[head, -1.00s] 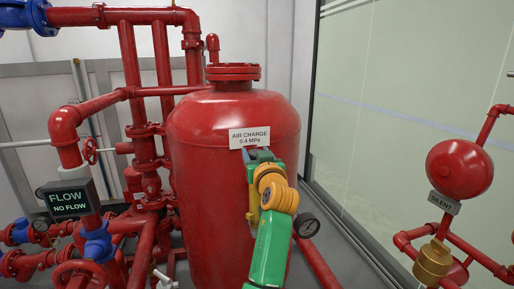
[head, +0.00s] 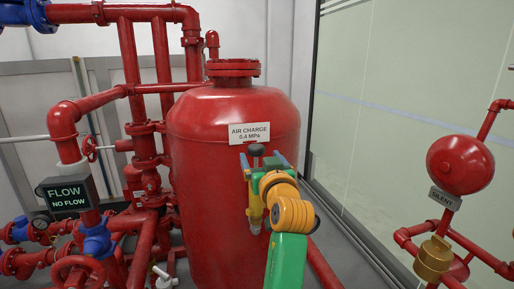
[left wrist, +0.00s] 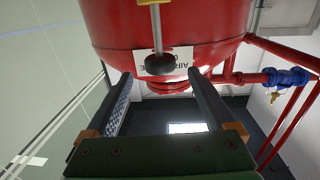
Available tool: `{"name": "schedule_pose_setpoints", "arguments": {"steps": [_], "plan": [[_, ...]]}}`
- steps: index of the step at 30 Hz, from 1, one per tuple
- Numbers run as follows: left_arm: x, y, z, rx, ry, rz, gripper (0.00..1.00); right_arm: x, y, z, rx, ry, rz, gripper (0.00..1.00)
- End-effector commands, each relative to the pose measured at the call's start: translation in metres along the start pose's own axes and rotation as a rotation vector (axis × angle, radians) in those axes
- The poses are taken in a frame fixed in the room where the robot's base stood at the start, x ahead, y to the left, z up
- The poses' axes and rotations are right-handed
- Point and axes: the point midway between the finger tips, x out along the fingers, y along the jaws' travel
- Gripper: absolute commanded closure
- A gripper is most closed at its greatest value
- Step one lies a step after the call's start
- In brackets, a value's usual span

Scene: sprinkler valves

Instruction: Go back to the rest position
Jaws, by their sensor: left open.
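My left gripper (head: 264,157) is in front of the red tank in the head view, just below its label. Its two fingers are apart, with nothing gripped. A dark round knob (head: 256,149) shows near the fingers. In the left wrist view the open fingers (left wrist: 159,74) reach towards the tank, and the dark knob (left wrist: 160,62) on a metal stem shows between their tips, with no visible contact. My right gripper is in neither view.
The red tank (head: 210,140) carries an AIR CHARGE label (head: 249,133). Red pipes and valves crowd the left, with a FLOW / NO FLOW sign (head: 67,197). A red bell (head: 460,165) with a SILENT tag (head: 445,199) stands right. A glass wall (head: 400,110) is behind.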

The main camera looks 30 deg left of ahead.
Motion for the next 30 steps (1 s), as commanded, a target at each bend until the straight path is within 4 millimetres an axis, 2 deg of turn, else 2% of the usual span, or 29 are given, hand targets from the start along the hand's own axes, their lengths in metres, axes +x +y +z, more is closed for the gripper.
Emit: {"name": "schedule_pose_setpoints", "arguments": {"steps": [10,11,13,14,17,18,20,21,24,27,30], "plan": [[0.000,0.000,0.000,0.001,0.000,0.000,0.11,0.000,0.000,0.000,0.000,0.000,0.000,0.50],[0.000,0.000,0.003,0.003,-0.004,0.001,0.11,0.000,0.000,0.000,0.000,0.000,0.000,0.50],[0.000,-0.001,0.024,0.024,-0.041,0.013,0.11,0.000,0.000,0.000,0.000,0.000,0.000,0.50],[-0.001,-0.003,0.041,0.041,-0.070,0.024,0.11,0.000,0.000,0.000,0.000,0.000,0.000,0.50],[-0.017,-0.010,0.127,0.137,-0.230,0.100,0.11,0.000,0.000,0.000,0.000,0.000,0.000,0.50],[-0.030,-0.015,0.165,0.185,-0.310,0.146,0.11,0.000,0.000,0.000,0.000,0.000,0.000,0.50],[-0.057,-0.023,0.217,0.259,-0.426,0.224,0.11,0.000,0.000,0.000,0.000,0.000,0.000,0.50],[-0.076,-0.029,0.246,0.302,-0.500,0.275,0.11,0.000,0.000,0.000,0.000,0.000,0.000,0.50],[-0.124,-0.044,0.300,0.397,-0.656,0.397,0.11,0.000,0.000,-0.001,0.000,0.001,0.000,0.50],[-0.170,-0.059,0.336,0.470,-0.786,0.501,0.11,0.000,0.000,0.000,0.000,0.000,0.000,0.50],[-0.212,-0.074,0.360,0.529,-0.901,0.597,0.11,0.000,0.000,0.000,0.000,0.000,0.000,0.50]]}}
